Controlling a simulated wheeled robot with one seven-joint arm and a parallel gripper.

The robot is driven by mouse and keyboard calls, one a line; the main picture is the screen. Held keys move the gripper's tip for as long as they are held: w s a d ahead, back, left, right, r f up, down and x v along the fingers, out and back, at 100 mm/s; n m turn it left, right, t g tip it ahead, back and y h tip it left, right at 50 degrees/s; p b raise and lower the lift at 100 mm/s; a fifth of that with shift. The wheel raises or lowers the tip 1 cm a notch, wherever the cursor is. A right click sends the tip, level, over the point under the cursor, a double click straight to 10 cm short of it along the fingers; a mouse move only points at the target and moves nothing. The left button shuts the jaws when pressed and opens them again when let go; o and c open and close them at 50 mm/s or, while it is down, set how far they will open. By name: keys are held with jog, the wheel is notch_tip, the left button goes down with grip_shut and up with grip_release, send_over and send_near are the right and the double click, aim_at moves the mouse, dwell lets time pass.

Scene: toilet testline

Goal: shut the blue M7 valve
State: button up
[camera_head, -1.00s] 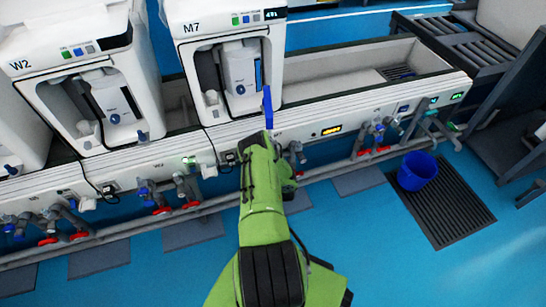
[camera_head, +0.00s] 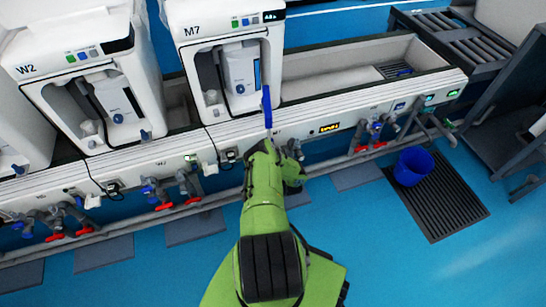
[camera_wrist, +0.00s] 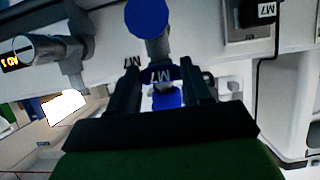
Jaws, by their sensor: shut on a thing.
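In the wrist view a blue knob marked M7 (camera_wrist: 164,73) sits between the two dark fingers of my gripper (camera_wrist: 160,66), which is shut on it. In the head view my green arm reaches the front panel below the white M7 machine (camera_head: 225,60) and hides the held knob and most of my gripper. A blue upright bar (camera_head: 267,104) shows just above the arm's end; I cannot tell what it belongs to.
The white W2 machine (camera_head: 85,75) stands left of M7. Other valves with blue and red handles line the pipe below the panel on both sides. A blue bucket (camera_head: 413,167) stands on a floor grate at right.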

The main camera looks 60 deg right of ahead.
jog(key=o, duration=0.8)
jog(key=p+v, duration=0.4)
jog(key=v, duration=1.1)
jog(key=shift+s+a+r, duration=0.2)
jog(key=shift+s+a, duration=0.05)
jog(key=shift+s, duration=0.05)
